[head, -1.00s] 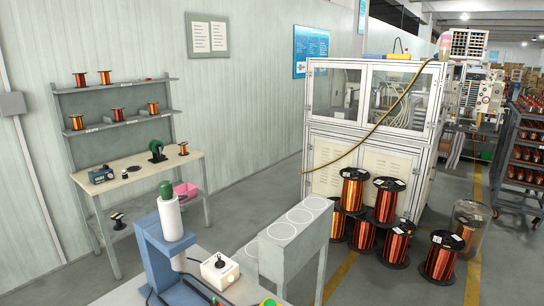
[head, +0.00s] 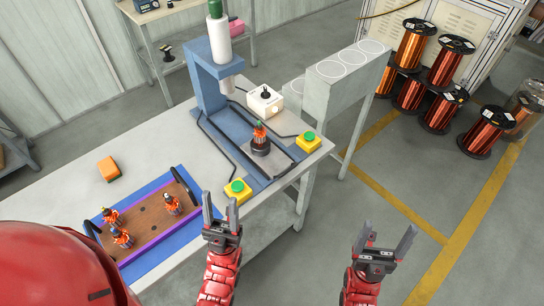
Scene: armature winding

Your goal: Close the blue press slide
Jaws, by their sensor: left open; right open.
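The blue press (head: 206,85) stands on the table, with a white cylinder (head: 218,38) with a green top above its ram. Its slide (head: 279,159) is a grey plate on the blue base in front of the column. A small armature with orange windings (head: 260,133) stands upright in a dark holder on the slide. My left gripper (head: 221,207) is open and empty, just in front of the near green button. My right gripper (head: 385,238) is open and empty, off the table's right edge over the floor.
Green buttons on yellow boxes (head: 237,188) (head: 309,139) flank the slide. A white joystick box (head: 265,101) sits behind. A brown tray (head: 148,222) with several armatures and an orange block (head: 109,168) lie left. Copper spools (head: 440,108) stand at the back right.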

